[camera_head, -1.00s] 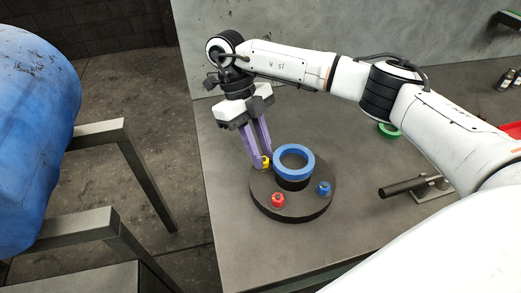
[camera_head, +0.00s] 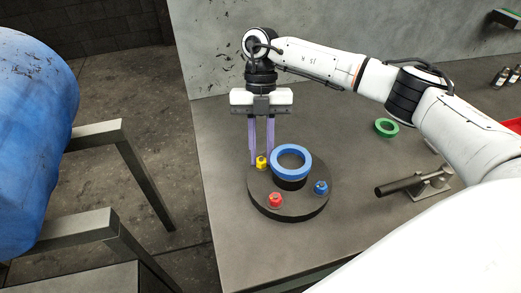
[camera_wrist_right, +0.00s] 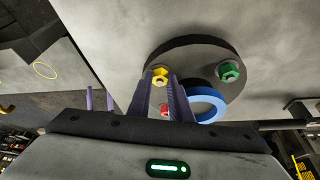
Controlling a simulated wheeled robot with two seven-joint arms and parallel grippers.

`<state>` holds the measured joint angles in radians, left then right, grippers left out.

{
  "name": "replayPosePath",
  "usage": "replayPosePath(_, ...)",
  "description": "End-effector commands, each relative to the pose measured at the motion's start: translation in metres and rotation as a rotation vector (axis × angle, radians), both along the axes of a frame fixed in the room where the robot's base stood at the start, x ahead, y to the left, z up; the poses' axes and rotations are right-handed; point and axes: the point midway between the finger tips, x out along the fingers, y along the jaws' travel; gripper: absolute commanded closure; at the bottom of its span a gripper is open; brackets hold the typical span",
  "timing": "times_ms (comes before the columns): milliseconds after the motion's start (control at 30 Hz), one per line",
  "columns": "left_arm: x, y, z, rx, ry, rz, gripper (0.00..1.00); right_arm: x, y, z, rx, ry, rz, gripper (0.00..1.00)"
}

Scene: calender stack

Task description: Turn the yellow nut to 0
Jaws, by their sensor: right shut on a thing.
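The yellow nut (camera_head: 261,162) sits on the far left of a round black base (camera_head: 290,213); it also shows in the right wrist view (camera_wrist_right: 161,73). My right gripper (camera_head: 261,160) points down with its purple fingers shut on the yellow nut, one on each side. The fingers (camera_wrist_right: 158,82) show at the nut in the right wrist view. A red nut (camera_head: 275,200) and a blue nut (camera_head: 320,187) are also on the base, and a green nut (camera_wrist_right: 229,71) shows in the right wrist view. I cannot read any marking for 0. My left gripper is not in view.
A blue ring (camera_head: 304,165) sits on the base's middle, close beside the right fingers. A green ring (camera_head: 378,125) and a dark cylindrical tool on a metal bracket (camera_head: 432,184) are on the table to the right. The table's left edge is near the base.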

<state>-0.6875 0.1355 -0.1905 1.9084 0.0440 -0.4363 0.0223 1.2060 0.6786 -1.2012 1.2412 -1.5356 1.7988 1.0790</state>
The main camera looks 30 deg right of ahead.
Motion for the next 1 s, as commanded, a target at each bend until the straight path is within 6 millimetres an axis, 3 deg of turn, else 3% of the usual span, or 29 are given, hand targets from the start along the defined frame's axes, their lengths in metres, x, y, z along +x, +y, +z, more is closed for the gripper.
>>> replayPosePath(700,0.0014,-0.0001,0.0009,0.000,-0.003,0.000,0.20,0.0006,-0.0009,0.0011,0.000,-0.004,-0.079,1.00)
replayPosePath(733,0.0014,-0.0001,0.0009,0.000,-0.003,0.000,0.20,0.0006,-0.0010,0.0011,0.000,-0.004,-0.079,0.80)
replayPosePath(833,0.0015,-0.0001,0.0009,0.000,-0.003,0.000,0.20,0.0005,-0.0010,0.0009,0.000,-0.004,-0.079,0.63)
replayPosePath(1000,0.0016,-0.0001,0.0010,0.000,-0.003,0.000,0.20,-0.0003,-0.0014,0.0003,-0.001,0.000,-0.078,0.62)
